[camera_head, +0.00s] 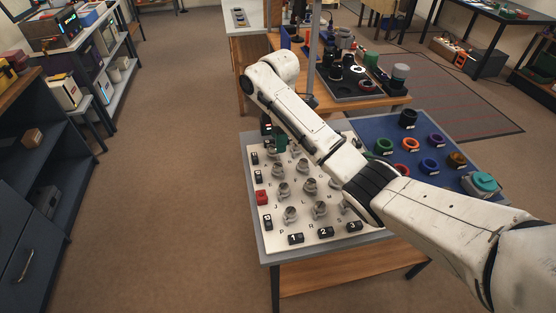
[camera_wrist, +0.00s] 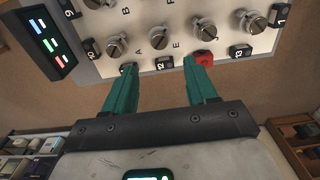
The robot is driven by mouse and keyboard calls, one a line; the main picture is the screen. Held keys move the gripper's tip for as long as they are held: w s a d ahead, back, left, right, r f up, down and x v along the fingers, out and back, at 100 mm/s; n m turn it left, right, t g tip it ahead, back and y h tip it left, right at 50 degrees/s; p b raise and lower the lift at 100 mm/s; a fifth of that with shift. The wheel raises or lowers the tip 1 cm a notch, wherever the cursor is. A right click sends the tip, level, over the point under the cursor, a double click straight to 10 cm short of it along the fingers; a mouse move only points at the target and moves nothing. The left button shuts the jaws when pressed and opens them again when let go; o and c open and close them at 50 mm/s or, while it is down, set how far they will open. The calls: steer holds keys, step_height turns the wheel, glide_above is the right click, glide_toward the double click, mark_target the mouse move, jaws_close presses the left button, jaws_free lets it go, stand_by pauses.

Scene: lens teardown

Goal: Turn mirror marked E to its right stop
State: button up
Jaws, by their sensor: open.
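The mirror marked E is a silver knob-like mount (camera_wrist: 158,42) on the pale panel (camera_wrist: 260,42), with the letter E beside it. In the head view, it appears to be the mount (camera_head: 278,170) near the panel's left side. My gripper (camera_wrist: 162,62) is open and empty, its two green fingers apart. In the wrist view, its tips lie just below the mirror, across the panel's edge strip, and do not clasp it. In the head view, my gripper (camera_head: 276,144) is over the panel's far left corner, partly hidden by my arm.
Other mounts stand close by, including those marked A (camera_wrist: 115,45) and J (camera_wrist: 204,33). A red block (camera_wrist: 203,57) and black numbered blocks (camera_wrist: 163,62) line the edge. A blue mat (camera_head: 385,125) with coloured rings lies to the right. A lit display (camera_wrist: 50,47) is at left.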

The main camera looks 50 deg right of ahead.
mark_target(279, 165)
step_height(279, 165, down, 11)
steer(key=shift+d+r+p, duration=0.1)
steer(key=shift+r+p, duration=0.1)
steer(key=shift+p, duration=0.1)
stand_by(0.4)
steer(key=c, duration=1.1)
steer(key=shift+o, duration=0.2)
